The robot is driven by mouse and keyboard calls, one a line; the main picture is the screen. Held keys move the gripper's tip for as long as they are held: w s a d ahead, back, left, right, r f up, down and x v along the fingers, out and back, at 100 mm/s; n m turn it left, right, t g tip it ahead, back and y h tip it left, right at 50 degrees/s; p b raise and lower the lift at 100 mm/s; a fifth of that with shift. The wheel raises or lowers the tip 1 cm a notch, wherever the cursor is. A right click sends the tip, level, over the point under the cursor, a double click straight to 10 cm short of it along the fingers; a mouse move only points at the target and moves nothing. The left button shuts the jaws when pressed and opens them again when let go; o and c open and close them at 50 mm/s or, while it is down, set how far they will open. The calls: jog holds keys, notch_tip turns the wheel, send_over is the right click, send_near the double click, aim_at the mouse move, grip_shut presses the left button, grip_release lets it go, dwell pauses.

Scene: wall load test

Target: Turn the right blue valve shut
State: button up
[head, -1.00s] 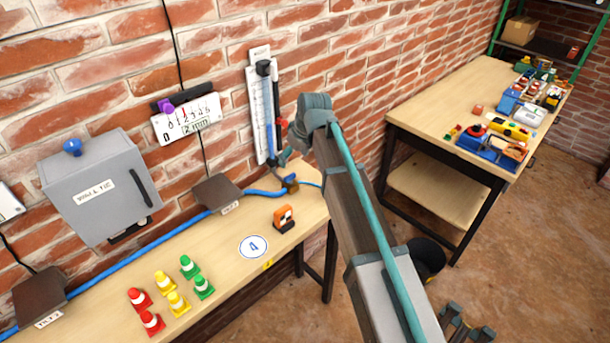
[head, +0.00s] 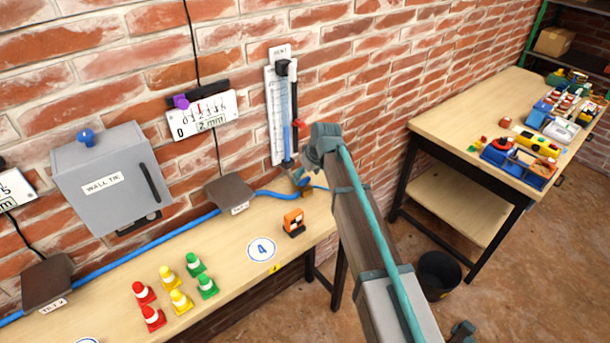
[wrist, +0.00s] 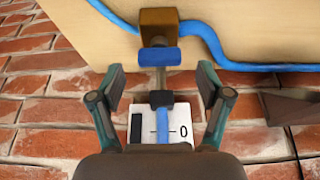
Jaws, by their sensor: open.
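The blue valve handle (wrist: 165,57) is a short bar across a stem in front of a brown valve body (wrist: 158,22). In the wrist view it lies crosswise between the fingertips. My gripper (wrist: 160,70) is open, one finger on each side of the handle, with gaps showing. In the head view the valve body (head: 307,193) sits at the back of the bench, below the tall gauge (head: 277,115), joined to the blue hose (head: 272,194). My arm reaches it from the right, and my gripper is mostly hidden there.
A grey box labelled WALL TIE (head: 107,182) and a dial plate (head: 207,113) hang on the brick wall. Small cones (head: 177,300) and an orange block (head: 293,223) stand on the bench (head: 225,275). A second bench (head: 455,118) is at right, with a black bucket (head: 437,275) below.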

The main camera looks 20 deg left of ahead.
jog(key=shift+x, duration=1)
jog(key=c, duration=1.2)
